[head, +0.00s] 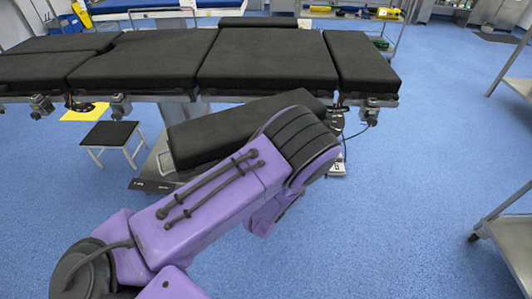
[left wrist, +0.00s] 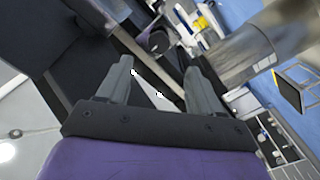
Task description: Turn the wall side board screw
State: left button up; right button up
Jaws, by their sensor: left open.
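The operating table (head: 265,60) has black pads and a metal rail with clamp-like fittings below its near edge. One fitting (head: 370,108) is at the right end and another (head: 120,105) is at the left. A lower black board (head: 225,130) slants below the table, partly behind my left arm. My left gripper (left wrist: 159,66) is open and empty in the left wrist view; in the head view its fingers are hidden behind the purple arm. Beyond the fingers is a dark round knob-like part (left wrist: 155,40); I cannot tell if it is the screw. My right gripper is not in view.
A small step stool (head: 112,135) stands left of the table base. Metal carts (head: 515,85) stand at the right edge. A shelf cart with yellow items (head: 385,14) is behind the table. Blue floor is clear at the right centre.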

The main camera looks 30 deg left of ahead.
pick_arm(q)
jog(key=x, duration=1)
jog(key=shift+w+a+r+b, duration=0.2)
jog(key=shift+w+r+b, duration=0.05)
jog(key=shift+r+b, duration=0.1)
jog(key=c, duration=1.1)
